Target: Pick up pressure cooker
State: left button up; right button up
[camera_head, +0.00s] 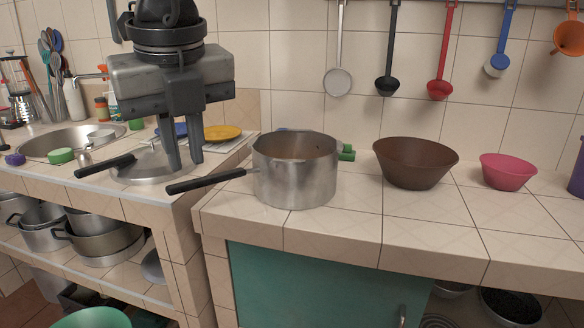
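The pressure cooker (296,178) is a lidless silver metal pot standing upright on the tiled counter, just right of the gap between the counters. Its long black handle (206,181) points left past the counter edge. My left gripper (184,165) hangs fingers down over the left counter, left of the pot and above its handle in the picture. A gap shows between its two fingers, with nothing held. A flat metal lid or pan (150,168) with a black handle lies below and behind the fingers, partly hidden by them. My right gripper is not in view.
A brown bowl (414,165) and a pink bowl (508,172) stand right of the pot. Green items (347,153) sit just behind it. A sink (72,141) and a yellow plate (222,132) are on the left counter. Utensils hang on the wall. The counter front is clear.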

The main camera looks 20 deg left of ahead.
aim_at(292, 169)
jog(key=i, duration=0.85)
